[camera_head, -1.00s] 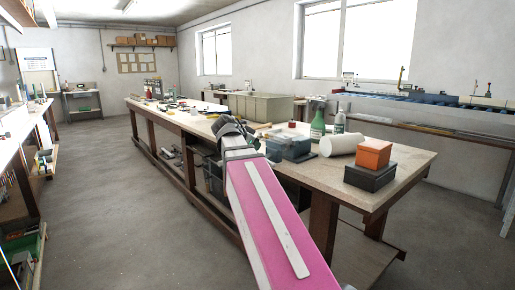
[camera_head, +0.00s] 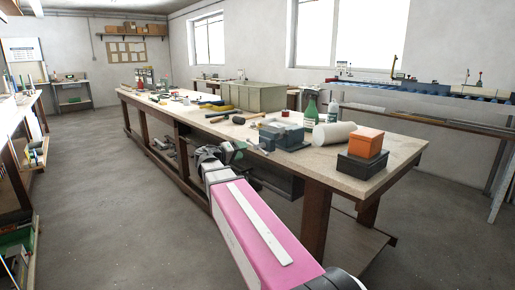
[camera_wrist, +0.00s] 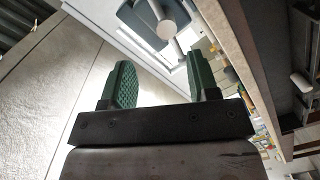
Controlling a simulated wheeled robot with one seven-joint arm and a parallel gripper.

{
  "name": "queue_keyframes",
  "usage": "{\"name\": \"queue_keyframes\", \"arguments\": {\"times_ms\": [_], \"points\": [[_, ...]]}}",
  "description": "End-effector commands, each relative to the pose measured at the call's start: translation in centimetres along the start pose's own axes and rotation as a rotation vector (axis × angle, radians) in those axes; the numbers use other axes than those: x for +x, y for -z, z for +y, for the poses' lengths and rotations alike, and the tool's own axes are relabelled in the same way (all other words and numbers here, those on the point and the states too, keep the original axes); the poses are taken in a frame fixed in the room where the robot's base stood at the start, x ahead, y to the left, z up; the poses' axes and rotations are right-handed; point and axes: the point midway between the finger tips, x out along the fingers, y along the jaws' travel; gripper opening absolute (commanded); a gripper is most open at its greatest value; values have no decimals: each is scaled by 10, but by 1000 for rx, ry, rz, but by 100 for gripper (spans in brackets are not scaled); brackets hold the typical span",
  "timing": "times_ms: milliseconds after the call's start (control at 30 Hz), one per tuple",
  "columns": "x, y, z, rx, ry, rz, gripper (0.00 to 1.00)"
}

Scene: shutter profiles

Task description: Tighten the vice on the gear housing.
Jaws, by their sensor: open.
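The blue-grey vice (camera_head: 284,136) sits on the near part of the long workbench in the head view, with its light screw end toward the bench's left edge. The gear housing cannot be told apart from it. My gripper (camera_head: 236,156) is beside that edge, left of the vice and apart from it. In the wrist view my gripper (camera_wrist: 162,72) has two green ribbed fingers spread wide with nothing between them. Beyond the fingers is a blue-grey body with a round grey end, which looks like the vice (camera_wrist: 134,20).
The workbench (camera_head: 330,180) also bears an orange box (camera_head: 367,142) on a dark box, a white roll (camera_head: 334,134), a green bottle (camera_head: 310,110), a hammer and a grey-green crate (camera_head: 252,96). The floor left of the bench is clear.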

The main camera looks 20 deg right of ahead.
Motion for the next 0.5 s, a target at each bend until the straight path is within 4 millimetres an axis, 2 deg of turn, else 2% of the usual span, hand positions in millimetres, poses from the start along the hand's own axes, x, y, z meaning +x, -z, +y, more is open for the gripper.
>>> {"name": "queue_keyframes", "arguments": {"times_ms": [100,267,367,500], "points": [[-2,1,-11,-86,-29,29,55],[3,2,-13,-117,-41,39,55],[14,3,-12,-115,-41,37,55],[37,4,-12,-114,-41,36,55]]}}
